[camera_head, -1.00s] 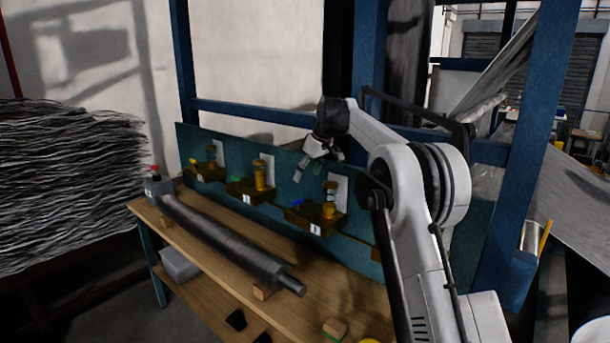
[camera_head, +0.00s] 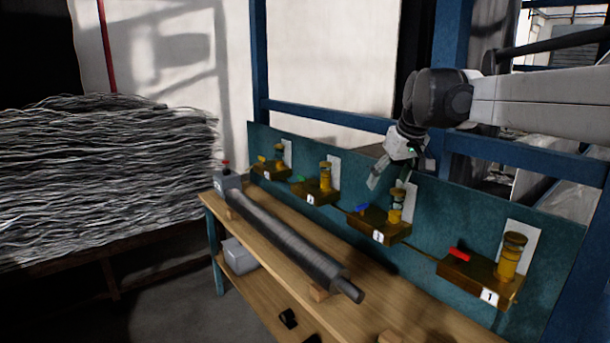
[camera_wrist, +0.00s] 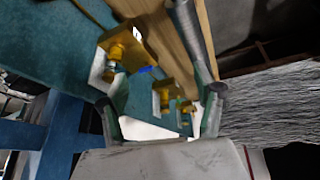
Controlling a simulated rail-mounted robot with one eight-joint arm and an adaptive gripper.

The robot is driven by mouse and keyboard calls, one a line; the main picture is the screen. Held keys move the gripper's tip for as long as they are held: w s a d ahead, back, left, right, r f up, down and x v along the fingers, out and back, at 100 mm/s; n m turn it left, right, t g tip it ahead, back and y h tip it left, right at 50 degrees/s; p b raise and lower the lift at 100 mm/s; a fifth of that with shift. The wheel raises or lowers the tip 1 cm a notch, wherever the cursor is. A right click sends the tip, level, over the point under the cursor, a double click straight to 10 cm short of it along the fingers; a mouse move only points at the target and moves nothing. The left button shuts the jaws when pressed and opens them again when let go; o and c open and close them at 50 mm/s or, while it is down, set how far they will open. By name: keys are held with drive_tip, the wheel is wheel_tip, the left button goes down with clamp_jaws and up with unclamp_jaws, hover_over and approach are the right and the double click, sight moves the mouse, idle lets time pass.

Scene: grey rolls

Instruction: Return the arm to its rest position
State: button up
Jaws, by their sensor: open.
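My gripper (camera_head: 388,178) hangs from my arm in front of the teal back panel, above the shelf box with the blue piece. In the wrist view my gripper (camera_wrist: 162,110) has its two fingers spread wide apart, with nothing between them that it holds. My arm reaches in from the right edge of the head view, its upper link nearly level. The gripper looks apart from the boxes below it, though one fingertip overlaps the panel in the picture.
Brown boxes with yellow cylinders, including one with a red piece (camera_head: 465,272) and one with a blue piece (camera_head: 380,228), line the teal panel (camera_head: 450,215). A grey roll (camera_head: 285,238) lies on the wooden bench (camera_head: 262,293). Blue posts (camera_head: 452,45) stand behind. A wire stack (camera_head: 95,180) is at left.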

drive_tip(key=s+f+m, duration=0.1)
drive_tip(key=s+f, duration=0.5)
drive_tip(key=s, duration=0.6)
drive_tip(key=s+f+m+t+h+b, duration=0.1)
drive_tip(key=s+f, duration=0.4)
drive_tip(key=s, duration=0.7)
drive_tip(key=s+f+m+t, duration=0.1)
drive_tip(key=s+f, duration=0.5)
drive_tip(key=s, duration=0.6)
drive_tip(key=shift+a+f+m+b, duration=0.3)
drive_tip(key=shift+a+m+b, duration=0.05)
drive_tip(key=shift+m+b, duration=0.05)
